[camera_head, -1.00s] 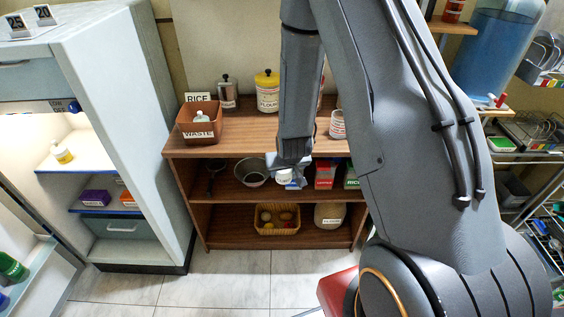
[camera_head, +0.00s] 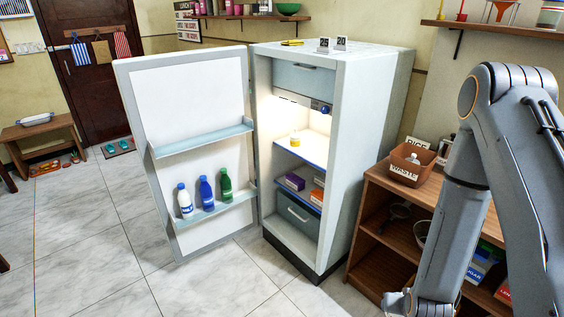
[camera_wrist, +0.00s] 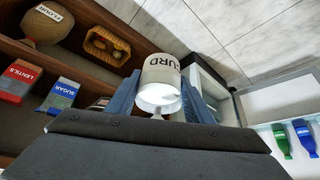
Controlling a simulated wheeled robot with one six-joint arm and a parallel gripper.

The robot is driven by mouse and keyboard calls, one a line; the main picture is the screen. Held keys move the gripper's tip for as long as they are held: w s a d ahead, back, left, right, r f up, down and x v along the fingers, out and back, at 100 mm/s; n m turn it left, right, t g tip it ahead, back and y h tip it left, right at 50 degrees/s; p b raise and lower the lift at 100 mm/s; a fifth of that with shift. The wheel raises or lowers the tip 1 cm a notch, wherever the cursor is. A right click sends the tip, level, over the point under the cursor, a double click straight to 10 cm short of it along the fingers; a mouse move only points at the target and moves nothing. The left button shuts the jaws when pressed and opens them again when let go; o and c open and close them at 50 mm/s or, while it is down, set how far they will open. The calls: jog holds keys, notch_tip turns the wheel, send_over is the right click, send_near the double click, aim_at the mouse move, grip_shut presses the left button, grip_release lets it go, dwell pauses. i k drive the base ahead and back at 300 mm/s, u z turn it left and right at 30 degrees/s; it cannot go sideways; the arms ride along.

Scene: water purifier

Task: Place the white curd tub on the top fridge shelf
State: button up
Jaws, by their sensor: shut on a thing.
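The white curd tub (camera_wrist: 160,72), lettered "CURD", is between the two blue-grey fingers of my gripper (camera_wrist: 162,98) in the wrist view. My gripper is shut on it. In the head view my gripper (camera_head: 402,302) is at the lower edge, in front of the wooden cabinet, and the tub cannot be made out there. The fridge (camera_head: 377,120) stands open to the left of my arm. Its top shelf (camera_head: 318,147) has a blue front edge and is lit. A small yellow-and-white container (camera_head: 295,138) stands on that shelf, with free surface to its right.
The open fridge door (camera_head: 190,105) swings out left, with several bottles (camera_head: 206,193) in its lower rack. A lower fridge shelf holds a purple box (camera_head: 295,182) and orange boxes. The wooden cabinet (camera_head: 370,250) stands close right of the fridge. Floor before the fridge is clear.

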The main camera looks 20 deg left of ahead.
aim_at(311, 153)
jog(key=z, duration=0.1)
jog(key=k, duration=0.2)
jog(key=u, duration=1.85)
jog(key=i, duration=2.05)
jog(key=z, duration=1.05)
jog(key=i, duration=0.65)
jog(key=z, duration=0.65)
